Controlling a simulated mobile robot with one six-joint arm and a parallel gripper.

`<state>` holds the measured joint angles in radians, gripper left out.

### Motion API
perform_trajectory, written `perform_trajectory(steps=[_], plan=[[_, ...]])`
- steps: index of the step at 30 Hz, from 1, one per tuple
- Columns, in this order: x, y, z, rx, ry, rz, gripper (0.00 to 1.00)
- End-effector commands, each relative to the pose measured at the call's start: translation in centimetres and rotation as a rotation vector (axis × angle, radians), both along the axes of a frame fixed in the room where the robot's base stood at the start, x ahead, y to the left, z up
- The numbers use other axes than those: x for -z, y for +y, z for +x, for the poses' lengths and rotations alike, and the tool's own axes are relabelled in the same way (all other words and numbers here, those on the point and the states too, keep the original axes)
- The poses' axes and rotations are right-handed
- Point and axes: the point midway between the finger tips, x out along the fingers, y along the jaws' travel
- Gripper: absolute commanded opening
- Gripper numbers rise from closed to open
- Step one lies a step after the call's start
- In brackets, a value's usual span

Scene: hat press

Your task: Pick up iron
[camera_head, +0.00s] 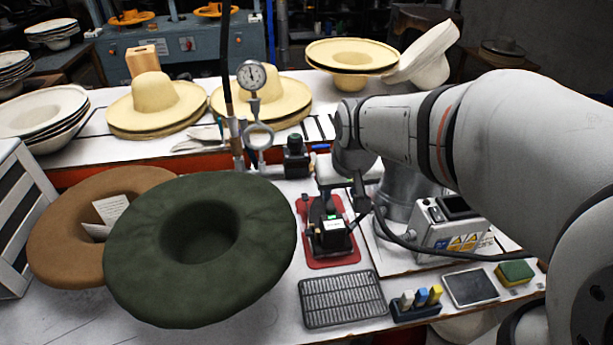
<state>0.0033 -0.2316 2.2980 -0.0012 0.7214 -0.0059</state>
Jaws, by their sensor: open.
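The iron (328,238) is a small dark block with a black top and a pale front patch. It sits on a red mat (313,262) in the middle of the workbench. My arm reaches in from the right, and my gripper (343,197) points down just above and behind the iron. The gripper is open, with a dark finger visible at its right side. The arm and gripper hide part of the iron's back, and I cannot tell whether the fingers touch it.
A dark green hat (256,262) and a brown hat (62,238) lie left of the mat. A dial gauge (251,76) stands behind. A grey ribbed plate (342,299), marker holder (415,308), sponge (515,273) and control box (440,233) are in front and right.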

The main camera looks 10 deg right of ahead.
Motion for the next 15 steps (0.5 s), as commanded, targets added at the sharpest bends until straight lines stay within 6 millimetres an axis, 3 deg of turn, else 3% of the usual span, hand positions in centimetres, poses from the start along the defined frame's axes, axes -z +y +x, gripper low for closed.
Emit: perform_trajectory(steps=[1, 6, 9, 15], plan=[[3.1, -0.1, 1.9, 0.001, -0.001, 0.0, 0.47], [7.1, -0.2, 6.8, 0.002, -0.024, 0.002, 0.5], [8.3, -0.3, 8.3, 0.003, -0.034, 0.002, 0.5], [9.7, -0.4, 9.5, 0.004, -0.037, 0.004, 0.5]])
